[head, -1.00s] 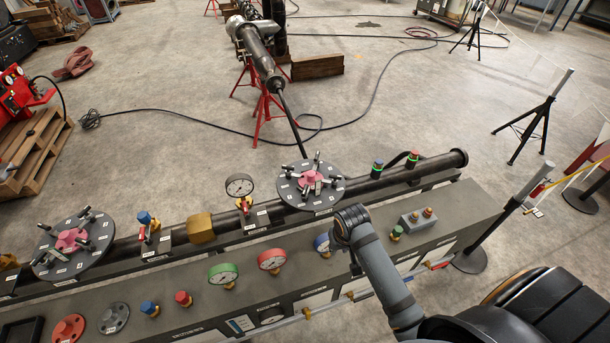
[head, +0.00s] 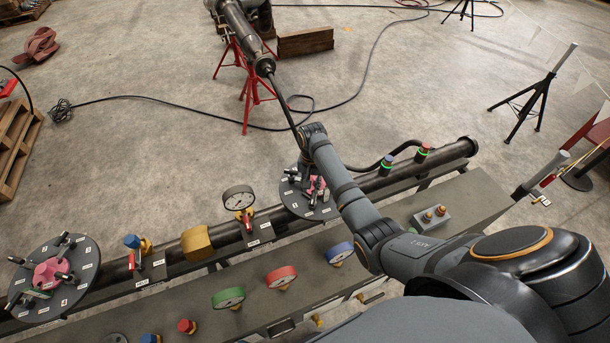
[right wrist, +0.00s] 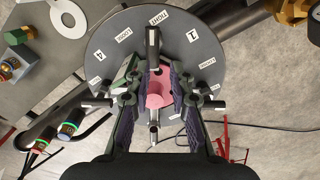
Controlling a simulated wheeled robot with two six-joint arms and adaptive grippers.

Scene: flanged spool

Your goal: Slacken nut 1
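The right flange disc (head: 290,197) is dark grey, with a pink hub and several dark-handled nuts with bright ends. In the right wrist view its face (right wrist: 222,45) carries the labels 1, 4, LOOSE and TIGHT. The label 1 (right wrist: 192,36) is upper right of the hub (right wrist: 158,87); I cannot tell for sure which nut it belongs to. A nut handle (right wrist: 153,48) stands above the hub. My right gripper (right wrist: 154,82) is open, its fingers either side of the hub in that picture, holding nothing visible. In the head view my wrist partly hides the disc. My left gripper is out of view.
A second flange disc (head: 80,263) is at the left of the pipe. A pressure gauge (head: 238,198) and a yellow block (head: 197,243) stand between the discs. A bench (head: 400,265) with coloured gauges runs in front.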

